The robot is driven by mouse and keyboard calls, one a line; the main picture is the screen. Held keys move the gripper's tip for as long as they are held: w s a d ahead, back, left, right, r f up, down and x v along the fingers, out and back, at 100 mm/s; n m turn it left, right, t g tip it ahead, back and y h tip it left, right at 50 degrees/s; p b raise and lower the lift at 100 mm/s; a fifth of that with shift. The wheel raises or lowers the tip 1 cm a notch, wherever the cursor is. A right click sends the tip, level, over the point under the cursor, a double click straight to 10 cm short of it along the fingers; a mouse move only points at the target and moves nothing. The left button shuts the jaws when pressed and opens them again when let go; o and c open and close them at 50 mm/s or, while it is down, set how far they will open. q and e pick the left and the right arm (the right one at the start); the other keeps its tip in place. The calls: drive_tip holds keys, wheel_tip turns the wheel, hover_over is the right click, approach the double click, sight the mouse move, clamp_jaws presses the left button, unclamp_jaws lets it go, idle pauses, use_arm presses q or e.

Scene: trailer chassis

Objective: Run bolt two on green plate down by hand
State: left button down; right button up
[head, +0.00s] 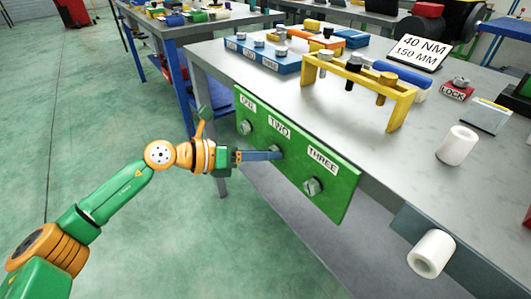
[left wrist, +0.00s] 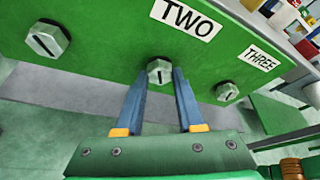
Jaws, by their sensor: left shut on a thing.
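The green plate (head: 334,197) hangs upright on the front of the workbench, with labels ONE, TWO and THREE. Bolt two (left wrist: 159,71) is a grey hex head with a dark slot, below the TWO label. My left gripper (head: 278,154) reaches the plate from the left, and its blue fingers are shut on bolt two, one on each side of the head in the left wrist view (left wrist: 160,78). Bolt one (head: 245,127) and bolt three (head: 312,187) sit in the plate with their heads against or near it. My right gripper is not in view.
A yellow rack (head: 357,75) with several tools stands on the bench (head: 300,93). The floor left of the plate is free.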

use_arm(q)
drive_tip(key=shift+f, duration=0.15)
drive_tip(key=c, duration=0.9)
unclamp_jaws()
drive_tip(key=o, duration=0.4)
drive_tip(key=shift+s+a, duration=0.1)
drive_tip(key=shift+a, duration=0.1)
drive_tip(key=v, duration=0.7)
